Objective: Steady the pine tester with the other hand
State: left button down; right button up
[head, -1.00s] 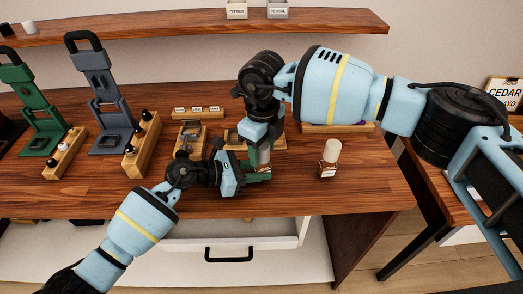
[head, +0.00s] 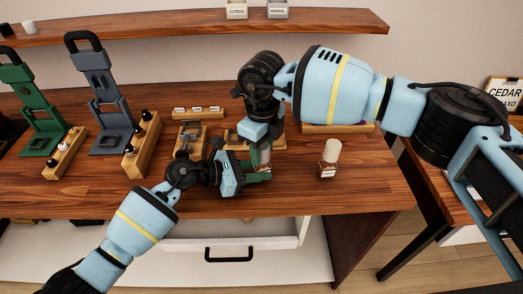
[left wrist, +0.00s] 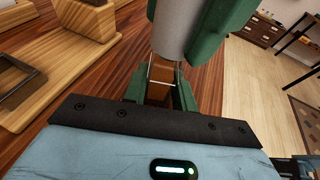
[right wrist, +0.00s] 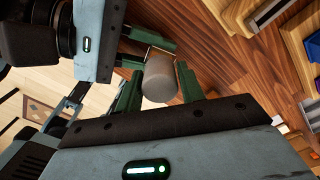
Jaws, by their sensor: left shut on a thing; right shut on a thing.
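The tester bottle (left wrist: 160,76) has an amber body and a pale grey cylindrical cap (right wrist: 160,80). It stands upright near the table's front edge; in the head view its cap (head: 264,156) shows between the grippers. My right gripper (head: 263,149) comes from above, with its green fingers shut on either side of the cap. My left gripper (head: 259,176) comes from the left, lower down, with its green fingers shut around the amber body. The fingers hide most of the body, and I cannot read a label naming it pine.
Another capped bottle (head: 329,158) stands to the right. Wooden stands (head: 191,136) lie behind the grippers. A grey press (head: 103,95), a green press (head: 36,110) and a rack of dropper bottles (head: 142,146) stand left.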

jog(key=c, duration=0.3)
jog(key=shift+r, duration=0.75)
dwell(0.4)
jog(key=shift+r, duration=3.4)
jog(key=shift+w+d+r, duration=0.4)
jog(key=shift+d+r, duration=0.25)
jog(key=shift+d, duration=0.65)
jog(key=shift+w+d+r, duration=0.4)
jog(key=shift+d+r, duration=0.3)
jog(key=shift+d, duration=0.55)
jog(key=shift+w+d+r, duration=0.4)
jog(key=shift+d+r, duration=0.25)
jog(key=shift+d, duration=0.65)
pick_arm(q)
jog(key=c, duration=1.1)
grip_release()
jog(key=shift+o, duration=0.2)
jog(key=shift+a, duration=0.1)
